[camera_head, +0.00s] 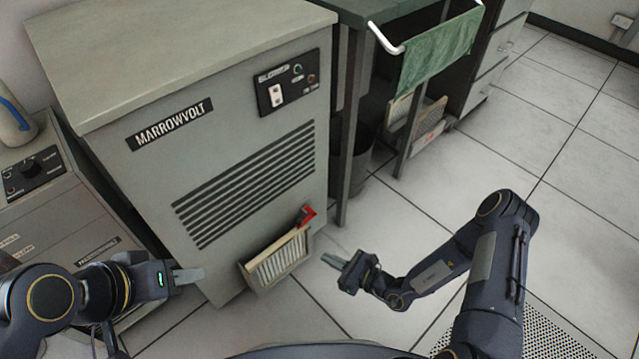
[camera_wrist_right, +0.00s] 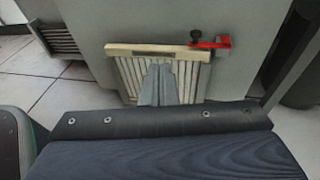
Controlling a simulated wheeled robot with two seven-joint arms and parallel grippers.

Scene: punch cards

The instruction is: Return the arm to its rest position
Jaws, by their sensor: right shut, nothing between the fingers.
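My right arm comes in from the lower right and bends down and left. My right gripper (camera_head: 327,259) is shut and empty, held right of the slatted cream holder (camera_head: 262,283) on the lower front of the grey cabinet. In the right wrist view its fingers (camera_wrist_right: 159,70) lie together in front of the holder (camera_wrist_right: 120,51) and hide part of it. I cannot tell a touch there; in the head view they are apart. My left gripper (camera_head: 199,273) is at the lower left, in front of the cabinet. Its fingers look together, with nothing visible between them.
The large grey MARROWVOLT cabinet (camera_head: 110,70) fills the left and middle. A red clip-like part (camera_head: 306,215) sits at the holder's top right corner. A green cart (camera_head: 345,110) with a cloth (camera_head: 438,50) stands to the right. Tiled floor (camera_head: 560,130) at right is clear.

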